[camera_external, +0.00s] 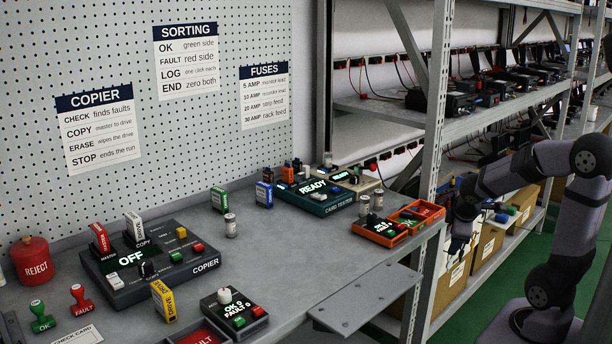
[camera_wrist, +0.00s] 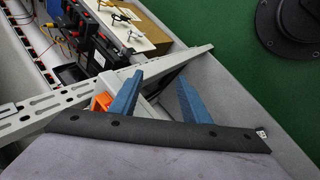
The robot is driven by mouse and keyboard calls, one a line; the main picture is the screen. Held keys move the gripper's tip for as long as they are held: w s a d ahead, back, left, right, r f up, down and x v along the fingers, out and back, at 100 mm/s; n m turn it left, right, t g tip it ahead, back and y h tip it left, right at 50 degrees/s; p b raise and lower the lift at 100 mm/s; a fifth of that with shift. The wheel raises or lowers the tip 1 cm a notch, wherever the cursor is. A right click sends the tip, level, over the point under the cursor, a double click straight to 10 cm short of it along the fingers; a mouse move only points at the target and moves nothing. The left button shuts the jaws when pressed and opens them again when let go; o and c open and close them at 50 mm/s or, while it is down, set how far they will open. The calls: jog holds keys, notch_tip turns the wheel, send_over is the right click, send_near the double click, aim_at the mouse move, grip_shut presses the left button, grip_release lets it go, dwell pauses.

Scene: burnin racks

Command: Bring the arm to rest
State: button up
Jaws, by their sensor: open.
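My gripper (camera_wrist: 153,100) shows two blue fingers spread apart in the wrist view, with nothing held between them. In the external view my gripper (camera_external: 458,240) is at the right, beside the rack post and close to the end of the bench. It is partly hidden among the shelf things there. My arm bends up from its base at the lower right and reaches left to the gripper.
The grey bench (camera_external: 290,262) holds a copier (camera_external: 150,262), a card tester (camera_external: 312,195) and an orange tray (camera_external: 392,228) at its right end. A rack post (camera_external: 432,150) stands close to my gripper. Green floor (camera_wrist: 225,25) is open near my base.

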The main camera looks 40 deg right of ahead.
jog(key=s+a+f+m+g+y+b, duration=0.2)
jog(key=s+a+f+m+y, duration=0.15)
jog(key=a+f, duration=0.4)
jog(key=s+a+f+m+g+y+b, duration=0.1)
jog(key=s+a+f+m+y+b, duration=0.1)
jog(key=s+a+f, duration=0.55)
notch_tip(320, 180, up, 25)
jog(key=w+a+p, duration=0.1)
jog(key=p, duration=2.2)
jog(key=shift+w+a+r+g+p, duration=0.15)
jog(key=shift+w+a+g+p, duration=0.15)
jog(key=shift+w+a+p, duration=0.1)
